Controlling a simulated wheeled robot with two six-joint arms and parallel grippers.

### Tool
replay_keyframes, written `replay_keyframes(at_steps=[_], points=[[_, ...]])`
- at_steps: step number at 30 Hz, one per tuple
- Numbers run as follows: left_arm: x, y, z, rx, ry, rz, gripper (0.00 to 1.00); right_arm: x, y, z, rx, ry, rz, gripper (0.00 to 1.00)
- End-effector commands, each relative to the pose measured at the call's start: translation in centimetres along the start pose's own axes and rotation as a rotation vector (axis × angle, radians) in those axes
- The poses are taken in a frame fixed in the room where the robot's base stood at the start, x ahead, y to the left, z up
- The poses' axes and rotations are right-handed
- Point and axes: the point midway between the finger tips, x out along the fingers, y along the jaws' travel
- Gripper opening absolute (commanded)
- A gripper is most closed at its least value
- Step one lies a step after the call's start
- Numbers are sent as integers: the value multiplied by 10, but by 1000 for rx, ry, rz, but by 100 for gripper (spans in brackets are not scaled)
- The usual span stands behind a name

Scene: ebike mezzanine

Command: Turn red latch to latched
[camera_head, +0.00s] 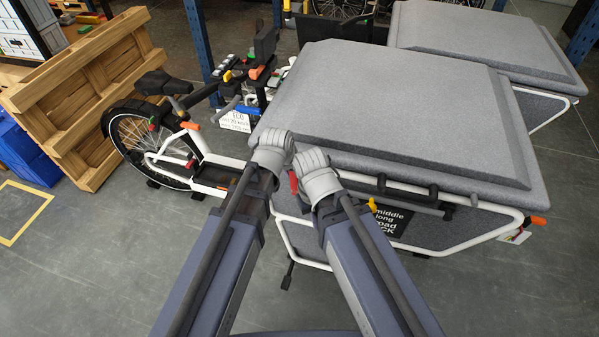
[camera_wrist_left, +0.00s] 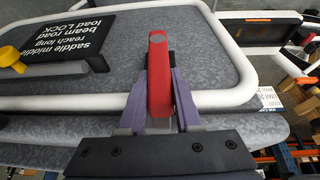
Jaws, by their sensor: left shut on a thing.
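The red latch (camera_wrist_left: 158,70) is an upright red bar with a grey round spot, in the middle of the left wrist view. It stands against the grey box side by a white frame tube. My left gripper (camera_wrist_left: 159,95) has its two purple fingers on either side of the latch and is shut on it. In the head view a small bit of the red latch (camera_head: 293,182) shows between my two wrists; the left fingers are hidden there. My right wrist is beside the latch, but its fingers are not visible.
A grey-lidded cargo box (camera_head: 400,105) on the bike fills the middle. A yellow knob (camera_wrist_left: 9,56) and a black sign (camera_wrist_left: 75,40) with white text are near the latch. A wooden pallet (camera_head: 95,90) leans at the left. The floor at the lower left is clear.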

Motion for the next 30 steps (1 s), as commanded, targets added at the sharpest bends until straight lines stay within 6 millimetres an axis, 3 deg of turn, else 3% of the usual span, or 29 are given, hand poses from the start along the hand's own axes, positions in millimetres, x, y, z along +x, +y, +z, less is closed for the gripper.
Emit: replay_keyframes(at_steps=[22, 23, 30], points=[[0, 0, 3, 27, -7, -63, 0, 0, 0, 0, 0, 0, 0, 0], [0, 0, 3, 28, -7, -63, 35, 0, 0, 0, 0, 0, 0, 0], [0, 0, 2, 27, -3, -63, 62, 0, 0, 0, 0, 0, 0, 0]])
